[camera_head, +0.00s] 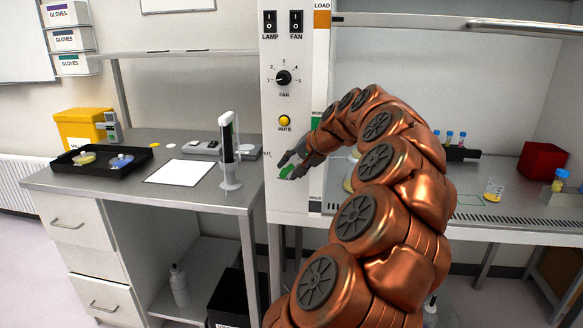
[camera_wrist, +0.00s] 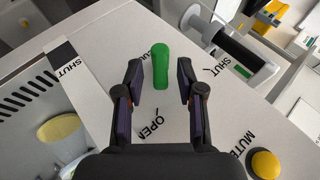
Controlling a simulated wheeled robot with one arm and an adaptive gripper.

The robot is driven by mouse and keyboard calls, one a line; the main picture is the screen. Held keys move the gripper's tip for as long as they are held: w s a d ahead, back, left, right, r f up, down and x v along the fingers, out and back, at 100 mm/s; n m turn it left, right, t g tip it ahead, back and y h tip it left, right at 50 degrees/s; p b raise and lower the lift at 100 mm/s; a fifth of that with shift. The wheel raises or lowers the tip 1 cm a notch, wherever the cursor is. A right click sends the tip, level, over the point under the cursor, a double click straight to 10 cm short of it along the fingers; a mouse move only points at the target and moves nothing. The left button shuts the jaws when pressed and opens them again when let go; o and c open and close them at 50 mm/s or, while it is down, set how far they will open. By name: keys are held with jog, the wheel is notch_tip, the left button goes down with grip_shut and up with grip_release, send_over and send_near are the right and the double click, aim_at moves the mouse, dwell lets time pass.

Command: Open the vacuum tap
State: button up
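The vacuum tap is a green lever handle (camera_wrist: 161,64) on the white panel (camera_wrist: 105,60) of the cabinet. In the wrist view it lies upright in the picture, just beyond and between the fingertips of my gripper (camera_wrist: 158,88). The fingers are open, one on each side, with a gap to the handle on both sides. The word OPEN is printed below the handle and SHUT to its right. In the head view the green handle (camera_head: 287,171) is partly hidden by my gripper (camera_head: 290,162), which is at the panel's lower part.
A yellow MUTE button (camera_head: 285,121) and a black FAN knob (camera_head: 283,78) sit above on the panel. A pipette on a white stand (camera_head: 229,160) is left of the panel on the side bench (camera_head: 140,195). The open cabinet with tubes (camera_head: 449,136) lies right, behind my arm.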

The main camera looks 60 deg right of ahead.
jog(key=v, duration=1.2)
dwell(0.7)
jog(key=w+a+n+g+y+p, duration=0.1)
jog(key=w+a+n+y, duration=0.15)
jog(key=w+a, duration=0.5)
jog(key=w+a+n+g+y+p, duration=0.1)
jog(key=w+a+n+p, duration=0.2)
jog(key=a, duration=0.7)
jog(key=w+a+f+n+g, duration=0.1)
jog(key=a+n, duration=0.1)
jog(key=a, duration=0.5)
jog(key=w+a+f+n+g, duration=0.1)
jog(key=a+f+n, duration=0.1)
jog(key=a, duration=0.5)
jog(key=s+a+f+n+g+p, duration=0.2)
jog(key=s+a+f+g, duration=0.15)
jog(key=s+a, duration=0.35)
jog(key=s+a+f+n+g+p, duration=0.25)
jog(key=s+a+f, duration=0.25)
jog(key=a, duration=0.4)
jog(key=s+f+n+h, duration=0.1)
jog(key=s+f, duration=0.2)
jog(key=s, duration=0.4)
jog(key=shift+s+a+n+g+h+p, duration=0.3)
jog(key=shift+a+h+p, duration=0.05)
jog(key=shift+a+p, duration=0.1)
